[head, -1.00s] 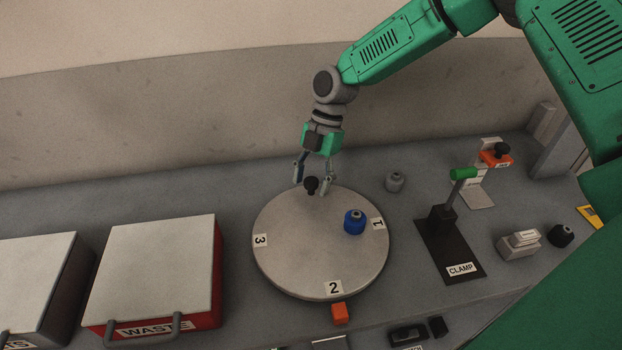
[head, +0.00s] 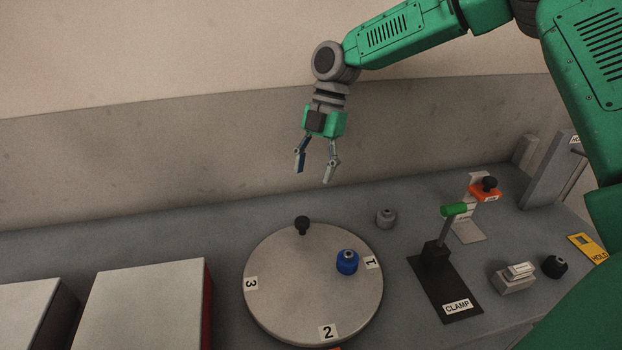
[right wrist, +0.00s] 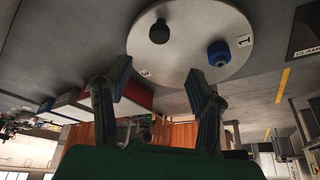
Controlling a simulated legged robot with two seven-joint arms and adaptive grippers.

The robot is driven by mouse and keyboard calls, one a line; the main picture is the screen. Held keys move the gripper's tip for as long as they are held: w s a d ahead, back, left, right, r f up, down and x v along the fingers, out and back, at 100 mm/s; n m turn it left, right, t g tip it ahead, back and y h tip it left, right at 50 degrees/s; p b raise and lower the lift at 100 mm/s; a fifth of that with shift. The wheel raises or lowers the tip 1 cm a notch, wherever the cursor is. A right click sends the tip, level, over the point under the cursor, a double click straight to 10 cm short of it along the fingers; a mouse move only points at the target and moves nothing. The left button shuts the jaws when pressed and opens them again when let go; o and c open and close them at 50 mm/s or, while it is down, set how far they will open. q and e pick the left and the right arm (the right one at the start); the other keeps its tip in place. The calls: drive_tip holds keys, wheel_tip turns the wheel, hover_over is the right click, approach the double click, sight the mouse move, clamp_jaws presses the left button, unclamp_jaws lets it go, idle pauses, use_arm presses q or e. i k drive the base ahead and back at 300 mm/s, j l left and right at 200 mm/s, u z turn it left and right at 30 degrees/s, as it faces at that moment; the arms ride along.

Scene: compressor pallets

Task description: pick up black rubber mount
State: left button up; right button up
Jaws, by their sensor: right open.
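A black mount-shaped piece (head: 555,266) stands on the bench at the far right, beside a small grey block. A blue mount (head: 347,262) is on the turntable near label 1. My right gripper (head: 314,177) is open and empty, raised above and behind the turntable, apart from the knob. Its two fingers (right wrist: 158,72) are spread in the right wrist view. My left gripper is not in view.
A grey mount (head: 386,218) stands right of the turntable. The clamp (head: 436,258) with its green handle and an orange-tagged stand (head: 472,220) are further right. A pale-lidded red bin (head: 145,305) is at left. A yellow HOLD label (head: 588,247) is at far right.

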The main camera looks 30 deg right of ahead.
sight(554, 267)
drive_tip(key=k+j, duration=0.8)
drive_tip(key=k, duration=0.05)
